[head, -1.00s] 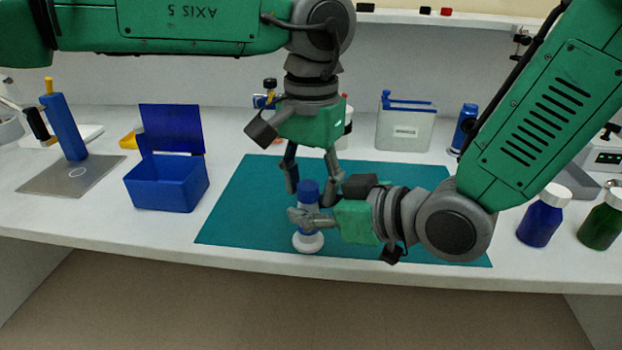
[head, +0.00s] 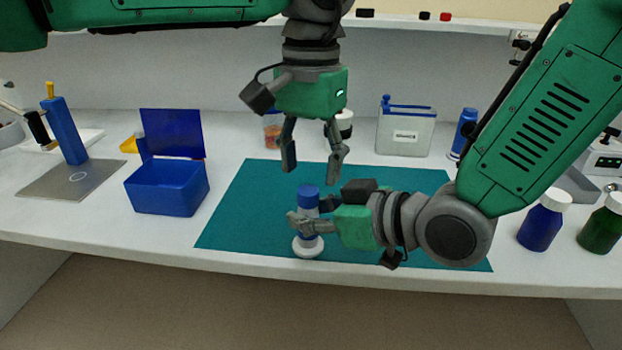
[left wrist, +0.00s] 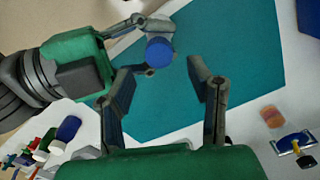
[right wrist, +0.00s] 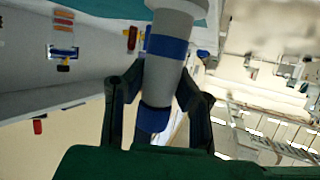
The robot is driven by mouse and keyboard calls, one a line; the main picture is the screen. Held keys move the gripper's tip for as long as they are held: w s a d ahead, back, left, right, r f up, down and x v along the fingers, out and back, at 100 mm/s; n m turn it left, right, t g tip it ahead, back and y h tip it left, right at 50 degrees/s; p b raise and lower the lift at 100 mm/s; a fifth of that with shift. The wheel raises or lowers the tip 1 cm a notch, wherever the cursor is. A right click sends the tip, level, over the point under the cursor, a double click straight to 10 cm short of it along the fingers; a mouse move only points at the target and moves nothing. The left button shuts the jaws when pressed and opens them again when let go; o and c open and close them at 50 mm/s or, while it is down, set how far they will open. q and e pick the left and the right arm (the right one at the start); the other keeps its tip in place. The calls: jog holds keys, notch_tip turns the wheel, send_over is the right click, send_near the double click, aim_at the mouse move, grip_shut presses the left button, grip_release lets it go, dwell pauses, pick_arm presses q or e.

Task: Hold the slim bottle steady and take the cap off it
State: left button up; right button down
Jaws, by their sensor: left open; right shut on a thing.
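The slim bottle (head: 308,232) stands upright near the front edge of the teal mat, with a pale body, a blue band and a wide white base. Its blue cap (head: 308,191) sits on top; the left wrist view shows the cap from above (left wrist: 159,52). My right gripper (head: 312,214) is shut on the bottle below the cap, coming from the right. In the right wrist view the bottle (right wrist: 157,78) runs between its fingers. My left gripper (head: 312,170) is open and empty, pointing down above and behind the cap, apart from it.
The teal mat (head: 245,215) is mostly clear to the left. An open blue box (head: 165,190) stands left of it. A clear container with a blue handle (head: 404,135) and a blue tube (head: 464,133) stand behind. Blue (head: 542,222) and green (head: 602,226) bottles are at right.

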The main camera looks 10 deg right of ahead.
aim_at(309, 189)
pick_arm(q)
jog(key=shift+r, duration=0.2)
jog(key=c, duration=0.3)
notch_tip(309, 189, up, 3)
jog(key=n, duration=0.3)
jog(key=shift+a+f, duration=0.1)
jog(key=shift+s+r+n, duration=0.1)
jog(key=shift+r+n, duration=0.25)
jog(key=shift+n, duration=0.35)
notch_tip(309, 189, down, 8)
jog(key=shift+s+a+r, duration=0.1)
jog(key=shift+r, duration=0.05)
jog(key=shift+c, duration=0.5)
grip_shut()
